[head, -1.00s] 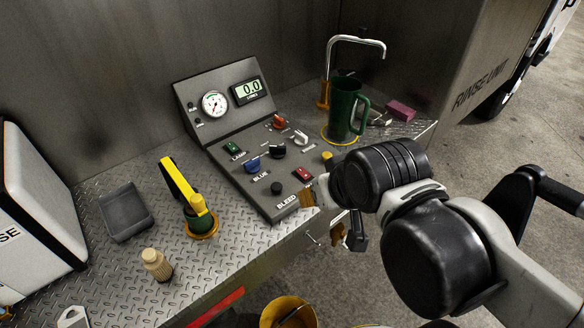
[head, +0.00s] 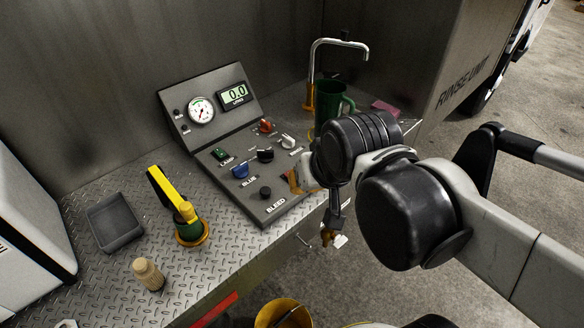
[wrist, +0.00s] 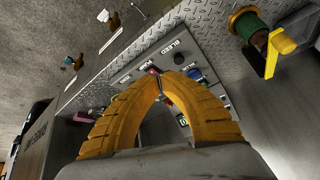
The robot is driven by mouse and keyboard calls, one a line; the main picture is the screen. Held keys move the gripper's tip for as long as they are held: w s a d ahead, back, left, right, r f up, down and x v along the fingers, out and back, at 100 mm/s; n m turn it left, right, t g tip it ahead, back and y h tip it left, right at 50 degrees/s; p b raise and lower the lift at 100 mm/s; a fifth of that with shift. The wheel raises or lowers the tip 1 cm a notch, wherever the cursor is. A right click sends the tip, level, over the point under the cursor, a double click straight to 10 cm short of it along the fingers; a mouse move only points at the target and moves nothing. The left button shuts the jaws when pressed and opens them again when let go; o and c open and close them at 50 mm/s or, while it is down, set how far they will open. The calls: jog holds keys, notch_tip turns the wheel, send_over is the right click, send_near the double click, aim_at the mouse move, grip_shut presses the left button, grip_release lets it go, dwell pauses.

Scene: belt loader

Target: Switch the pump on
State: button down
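The grey control panel (head: 245,160) stands on the tread-plate bench. Its display (head: 235,95) reads 0.0. A red switch (wrist: 153,70) shows in the wrist view just past my fingertips; whether they touch it I cannot tell. The panel also bears a green switch (head: 220,154), a blue knob (head: 240,171) and a black knob (head: 265,155).
A green jug (head: 327,103) stands behind the arm near a bent spout (head: 340,42). A yellow bucket (head: 284,313) is below the bench edge.

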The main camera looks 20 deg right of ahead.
jog(key=w+d+m+g+p, duration=0.2)
jog(key=w+m, duration=0.4)
jog(key=w, duration=0.3)
jog(key=w+d+f+m+g+p, duration=0.1)
jog(key=w+d+m+g+p, duration=0.2)
jog(key=w+m, duration=0.3)
jog(key=w+d+p, duration=0.1)
jog(key=w, duration=0.1)
jog(key=shift+w+y, duration=0.3)
jog(key=shift+w, duration=0.05)
jog(key=f+b, duration=0.1)
jog(key=f, duration=0.3)
jog(key=w+f+b, duration=0.1)
jog(key=f, duration=0.4)
jog(key=w+f+b, duration=0.1)
jog(key=f, duration=0.4)
jog(key=shift+a+b, duration=0.4)
